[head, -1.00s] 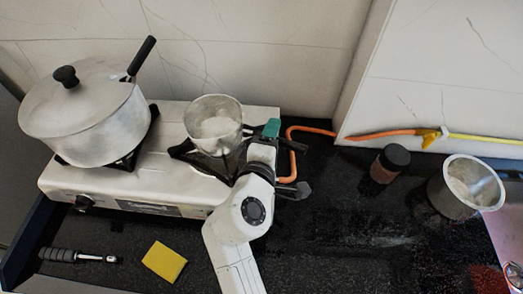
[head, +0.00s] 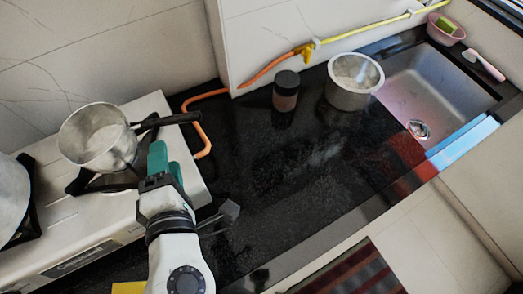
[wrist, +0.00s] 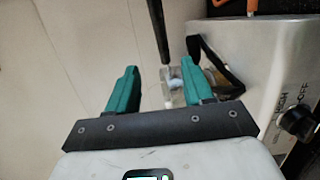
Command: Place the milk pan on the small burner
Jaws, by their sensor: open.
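The milk pan (head: 92,146) is a small silver metal pan with a dark handle (head: 172,119) pointing right. In the head view it stands upright on the black rack of the small burner (head: 82,183), at the right end of the white stove. My gripper (head: 164,160) has green fingers and is open, just right of the pan and on the near side of its handle. In the wrist view my gripper (wrist: 158,72) shows its fingers spread, with a dark rod, likely the handle (wrist: 157,30), beyond the gap. The pan's body is not clear there.
A large pot (head: 12,200) stands on the stove's other burner at the left edge. A dark-lidded jar (head: 286,92) and a metal canister (head: 352,82) stand by the back wall, near an orange hose (head: 204,135). The black counter (head: 300,185) is mostly clear up to the sink (head: 440,85).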

